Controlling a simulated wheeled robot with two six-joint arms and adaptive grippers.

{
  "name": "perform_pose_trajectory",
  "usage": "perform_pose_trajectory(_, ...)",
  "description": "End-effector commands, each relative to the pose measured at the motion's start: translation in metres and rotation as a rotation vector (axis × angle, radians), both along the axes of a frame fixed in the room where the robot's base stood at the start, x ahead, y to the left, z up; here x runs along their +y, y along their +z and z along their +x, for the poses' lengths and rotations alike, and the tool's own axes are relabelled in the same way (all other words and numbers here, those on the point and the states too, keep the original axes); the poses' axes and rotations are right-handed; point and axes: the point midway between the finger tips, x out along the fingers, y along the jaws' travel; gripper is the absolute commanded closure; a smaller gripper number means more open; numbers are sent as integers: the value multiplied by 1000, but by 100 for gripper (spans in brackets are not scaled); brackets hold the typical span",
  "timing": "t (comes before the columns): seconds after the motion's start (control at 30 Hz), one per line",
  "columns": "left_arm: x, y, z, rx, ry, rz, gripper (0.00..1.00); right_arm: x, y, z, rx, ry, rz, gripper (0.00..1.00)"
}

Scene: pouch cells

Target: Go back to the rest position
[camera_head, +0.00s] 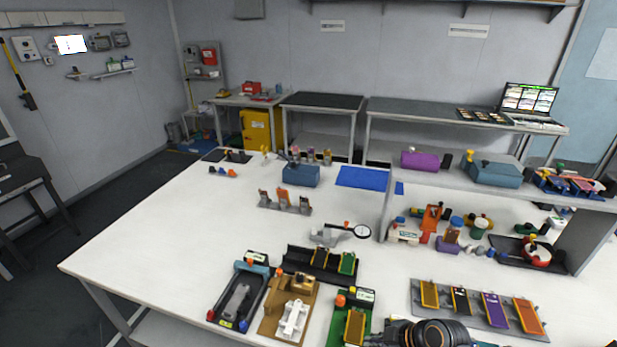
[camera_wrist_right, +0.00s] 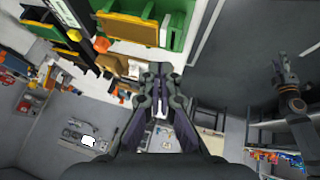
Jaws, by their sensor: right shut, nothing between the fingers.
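My right gripper (camera_wrist_right: 158,72) shows in the right wrist view with its dark fingers together and nothing between them. It is near the edge of the white worktable, by a green tray (camera_wrist_right: 180,22) with an orange pouch cell (camera_wrist_right: 130,28). In the head view, a black part of my own arm with an orange ring shows at the bottom edge; no fingers show there. At the right of the right wrist view another dark arm of mine appears, its end looking like my left gripper (camera_wrist_right: 284,68); it is too small to read its fingers.
The white worktable (camera_head: 150,240) has a clear left half. Along its front stand a black tray (camera_head: 222,310), a brown fixture (camera_head: 270,322), a green fixture (camera_head: 338,335) and a grey rack (camera_head: 420,306) of pouch cells. A raised shelf (camera_head: 440,178) stands at the right.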

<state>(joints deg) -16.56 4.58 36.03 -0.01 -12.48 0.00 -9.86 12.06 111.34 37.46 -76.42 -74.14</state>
Motion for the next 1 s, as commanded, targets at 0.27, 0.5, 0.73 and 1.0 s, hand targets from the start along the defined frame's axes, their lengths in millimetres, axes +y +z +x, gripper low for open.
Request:
perform_pose_trajectory(0.27,0,-1,-18,27,1,1,60,-19,2,-51,186,-384,-36,100)
perform_pose_trajectory(0.5,0,-2,-21,33,2,1,60,-44,16,-91,281,-772,-51,100)
perform_pose_trajectory(0.73,0,-1,-13,20,1,1,60,-68,35,-124,311,-1125,-41,100)
perform_pose_trajectory(1.0,0,-6,-12,19,0,1,60,-83,-15,-125,332,-1265,-42,100)
